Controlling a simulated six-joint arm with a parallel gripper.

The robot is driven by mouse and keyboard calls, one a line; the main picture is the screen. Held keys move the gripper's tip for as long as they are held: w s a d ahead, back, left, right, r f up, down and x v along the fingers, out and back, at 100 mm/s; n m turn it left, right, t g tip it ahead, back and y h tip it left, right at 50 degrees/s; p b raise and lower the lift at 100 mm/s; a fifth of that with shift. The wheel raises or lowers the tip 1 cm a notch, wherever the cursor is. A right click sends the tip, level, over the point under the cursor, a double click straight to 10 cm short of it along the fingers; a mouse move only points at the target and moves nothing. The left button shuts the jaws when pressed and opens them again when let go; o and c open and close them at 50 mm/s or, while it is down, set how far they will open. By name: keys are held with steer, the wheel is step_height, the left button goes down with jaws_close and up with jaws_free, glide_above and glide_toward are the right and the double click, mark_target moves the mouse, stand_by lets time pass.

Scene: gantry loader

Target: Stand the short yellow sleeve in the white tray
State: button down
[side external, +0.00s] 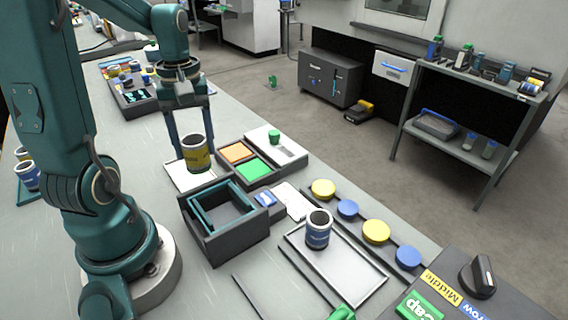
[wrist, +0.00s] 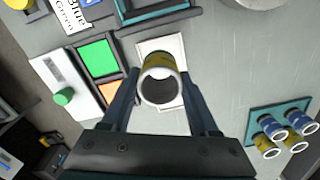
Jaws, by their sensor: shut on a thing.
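A yellow sleeve (side external: 195,156) with a pale rim is upright between the fingers of my gripper (side external: 193,150). It also shows in the wrist view (wrist: 158,64), with its open end toward the camera and my gripper (wrist: 160,92) shut on it. The gap between the sleeve's bottom and this surface is hard to tell. A larger pale tray (side external: 350,276) at the front right has a blue sleeve (side external: 318,230) standing in it.
A dark box (side external: 226,245) with a teal inner frame stands in front of the white square. Orange (side external: 236,153) and green (side external: 254,169) pads lie to its right. Several blue and yellow sleeves stand on a teal plate (wrist: 258,113). A knob panel (side external: 482,276) sits front right.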

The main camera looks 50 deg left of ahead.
mark_target(197, 168)
steer(key=shift+s+a, duration=0.25)
steer(key=shift+a, duration=0.1)
steer(key=shift+f, duration=3)
steer(key=shift+f, duration=0.2)
steer(key=shift+c, duration=0.3)
jaws_free()
steer(key=shift+o, duration=0.3)
steer(key=shift+r, duration=0.1)
step_height(197, 168, up, 9)
